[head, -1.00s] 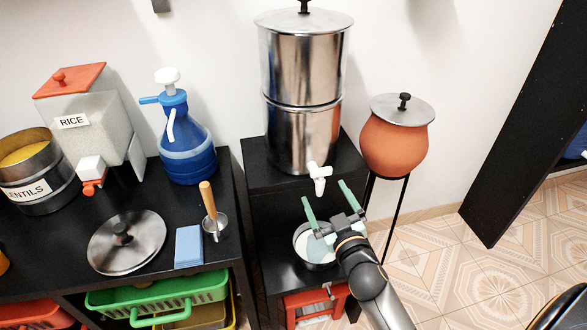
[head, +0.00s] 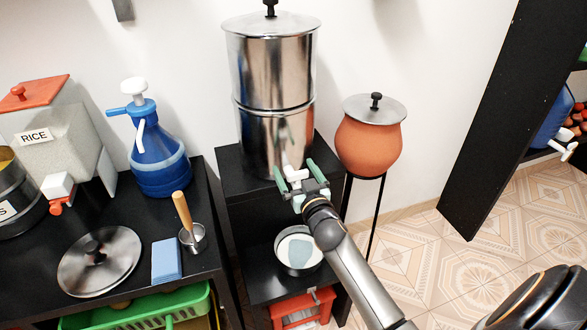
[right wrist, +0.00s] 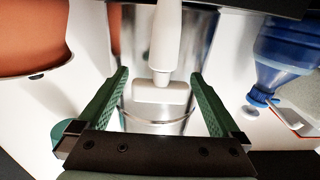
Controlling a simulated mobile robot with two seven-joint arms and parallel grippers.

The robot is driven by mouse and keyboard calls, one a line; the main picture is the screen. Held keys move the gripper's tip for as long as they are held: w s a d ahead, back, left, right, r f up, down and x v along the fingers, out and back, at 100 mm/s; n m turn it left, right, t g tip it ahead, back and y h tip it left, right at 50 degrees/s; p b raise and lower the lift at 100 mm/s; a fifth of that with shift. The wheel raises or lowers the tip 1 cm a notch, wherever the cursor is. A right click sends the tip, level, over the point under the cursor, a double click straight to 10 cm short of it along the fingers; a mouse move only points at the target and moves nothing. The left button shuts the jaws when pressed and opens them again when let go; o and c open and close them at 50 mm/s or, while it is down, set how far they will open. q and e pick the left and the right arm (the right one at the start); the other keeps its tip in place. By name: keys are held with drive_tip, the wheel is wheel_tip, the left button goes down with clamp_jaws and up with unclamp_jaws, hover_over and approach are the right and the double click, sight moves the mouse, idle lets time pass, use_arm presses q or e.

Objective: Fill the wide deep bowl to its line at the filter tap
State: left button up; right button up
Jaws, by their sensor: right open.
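The steel filter (head: 277,75) is a tall two-part cylinder on a black stand, with a white tap (head: 294,176) low on its front. The wide bowl (head: 287,243) sits on the lower black shelf below the tap; its inside is pale, with a blue-grey patch. I cannot make out its line or a water level. My right gripper (head: 297,172) is open at the tap, its green fingers on either side of it. In the right wrist view the tap (right wrist: 166,45) shows between the open fingers (right wrist: 160,75), apart from both. My left gripper is not in view.
A clay pot (head: 368,148) on a thin stand is close on the right. On the left counter are a blue jug (head: 158,165), a steel lid (head: 100,261), a blue sponge (head: 167,260) and a rice dispenser (head: 62,140). A red stool (head: 301,307) stands below the shelf.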

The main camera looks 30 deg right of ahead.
drive_tip(key=shift+w+d, duration=0.15)
drive_tip(key=shift+w, duration=0.55)
drive_tip(key=shift+c, duration=0.2)
